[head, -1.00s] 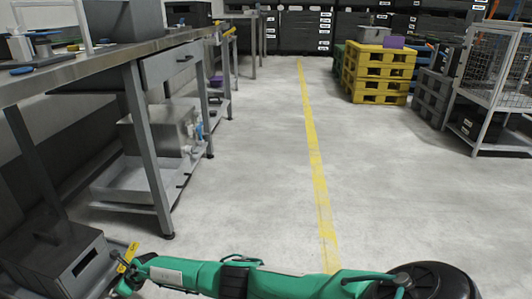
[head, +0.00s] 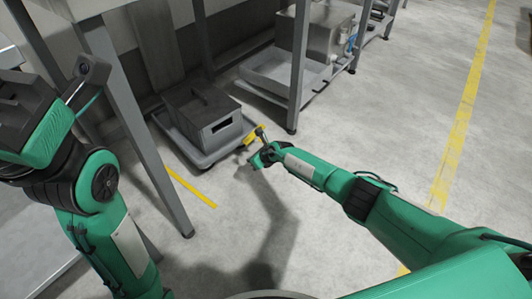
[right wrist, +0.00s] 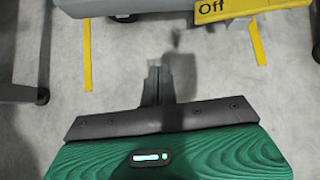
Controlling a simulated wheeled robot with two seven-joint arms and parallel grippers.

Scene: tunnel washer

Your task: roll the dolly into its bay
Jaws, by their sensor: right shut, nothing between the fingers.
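My right gripper (right wrist: 156,72) is shut and empty, pointing at the dolly's edge; contact is not clear. My left gripper (head: 24,108) is raised at the left, its fingers hidden.
A short yellow floor line (head: 192,188) lies in front of the dolly; the right wrist view shows two yellow strips (right wrist: 87,55). Bench legs (head: 145,130) stand close on the left. A pale tray (head: 285,75) sits on a low shelf behind. Floor to the right is clear.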

